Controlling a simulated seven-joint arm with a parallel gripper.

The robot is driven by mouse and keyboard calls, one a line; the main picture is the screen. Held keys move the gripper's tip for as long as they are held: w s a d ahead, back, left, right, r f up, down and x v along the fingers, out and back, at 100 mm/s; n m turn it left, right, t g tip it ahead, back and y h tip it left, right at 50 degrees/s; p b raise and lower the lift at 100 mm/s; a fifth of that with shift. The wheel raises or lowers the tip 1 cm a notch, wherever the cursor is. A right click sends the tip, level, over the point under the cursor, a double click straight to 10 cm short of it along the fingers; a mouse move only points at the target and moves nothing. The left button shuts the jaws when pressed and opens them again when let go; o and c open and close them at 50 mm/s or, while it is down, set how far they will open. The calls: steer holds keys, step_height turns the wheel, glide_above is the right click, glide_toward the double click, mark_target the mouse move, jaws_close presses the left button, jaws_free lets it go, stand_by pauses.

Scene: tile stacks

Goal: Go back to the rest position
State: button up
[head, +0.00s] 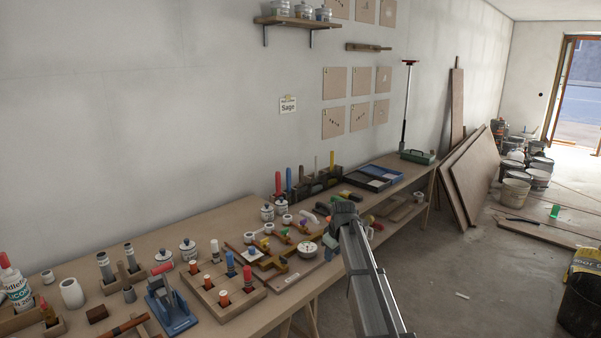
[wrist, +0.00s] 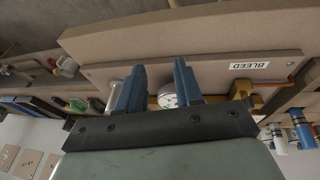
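My gripper (wrist: 159,68) shows two blue fingers in the wrist view. They are apart, with nothing between them. A round white gauge (wrist: 167,97) shows in the gap, beyond the fingers. In the head view the end of my arm (head: 344,212) is over the right part of the long workbench, to the right of the gauge (head: 308,249). The fingers themselves are hard to make out there. A board edge labelled "BLEED" (wrist: 250,66) lies beyond the fingers in the wrist view.
The workbench (head: 215,222) holds a wooden block with coloured cylinders (head: 222,294), a blue clamp-like stand (head: 168,302), several lidded jars and a blue tray (head: 374,178). A wall shelf (head: 298,22) hangs above. Open floor (head: 480,280) lies to the right, with buckets (head: 516,191) and leaning boards (head: 474,170).

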steer(key=s+d+f+m+g, duration=0.2)
steer(key=s+f, duration=1.1)
steer(key=f, duration=0.4)
steer(key=s+d+f+m+g, duration=0.2)
steer(key=s+d+f, duration=0.1)
steer(key=s+f, duration=1.2)
steer(key=s+f+m+g, duration=0.1)
steer(key=s+f, duration=0.4)
steer(key=s, duration=0.7)
steer(key=s+f+m+g, duration=0.2)
steer(key=s+f, duration=0.3)
steer(key=s, duration=0.7)
steer(key=s+d+f+m+g+h, duration=0.1)
steer(key=s+f+g, duration=0.2)
steer(key=s, duration=0.9)
steer(key=shift+s+f+m, duration=0.3)
steer(key=shift+f+m, duration=0.1)
steer(key=shift+f, duration=0.55)
